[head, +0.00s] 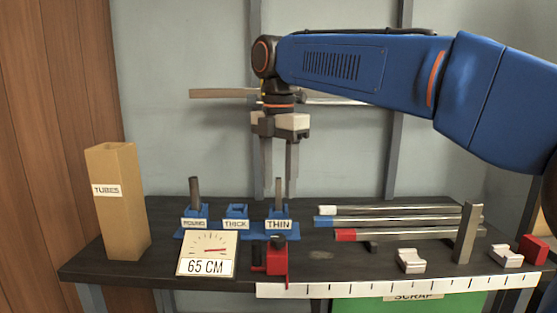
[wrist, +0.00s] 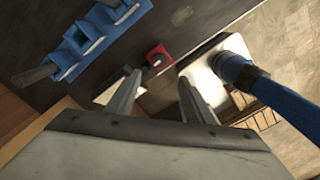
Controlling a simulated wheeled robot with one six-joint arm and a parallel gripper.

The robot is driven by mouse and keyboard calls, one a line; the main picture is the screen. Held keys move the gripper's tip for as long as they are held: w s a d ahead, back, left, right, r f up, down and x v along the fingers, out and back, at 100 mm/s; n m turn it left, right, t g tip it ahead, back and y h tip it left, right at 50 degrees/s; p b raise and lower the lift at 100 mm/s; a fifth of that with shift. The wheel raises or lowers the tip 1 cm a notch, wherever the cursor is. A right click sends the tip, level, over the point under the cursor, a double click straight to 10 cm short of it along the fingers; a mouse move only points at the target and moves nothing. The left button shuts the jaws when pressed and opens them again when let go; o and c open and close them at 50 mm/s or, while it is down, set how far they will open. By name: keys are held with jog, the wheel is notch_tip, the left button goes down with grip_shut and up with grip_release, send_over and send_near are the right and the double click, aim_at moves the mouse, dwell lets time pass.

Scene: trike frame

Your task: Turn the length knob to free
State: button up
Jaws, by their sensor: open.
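A red block with a black knob (head: 278,243) on top stands near the front edge of the dark bench; I take it for the length knob, and no "free" mark is readable. It also shows as a small red block (wrist: 158,54) in the wrist view. Beside it a dial sign (head: 207,254) reads 65 CM, with a red needle pointing right. My gripper (head: 279,192) is open and empty, pointing down above and behind the knob in the head view. In the wrist view its fingers (wrist: 160,82) are spread apart, below the red block in the picture, touching nothing visible.
Blue holders marked ROUND, THICK and THIN (head: 278,225) stand behind the knob; upright pieces rise from ROUND and THIN. A tall TUBES box (head: 117,200) stands left. Tubes (head: 400,222) lie on the right, by a grey post (head: 467,232). A ruler strip (head: 400,287) runs along the front edge.

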notch_tip(320, 180, up, 5)
jog(key=shift+f, duration=0.2)
dwell(0.3)
jog(key=s+d+f+m+t, duration=0.1)
jog(key=s+d+f+m, duration=0.3)
jog(key=d+f+m, duration=0.4)
jog(key=s+d+f+m+t, duration=0.1)
jog(key=s+d+f+m, duration=0.4)
jog(key=d, duration=0.5)
jog(key=s+d+f+m+t, duration=0.1)
jog(key=s+d+f+m, duration=0.3)
jog(key=f, duration=0.5)
jog(key=s+d+f+m+t, duration=0.1)
jog(key=s+d+f+m, duration=0.4)
jog(key=s+f+m, duration=0.3)
notch_tip(320, 180, down, 2)
jog(key=shift+d+f+m+t, duration=0.1)
jog(key=shift+d+m+t, duration=0.25)
jog(key=shift+m, duration=0.45)
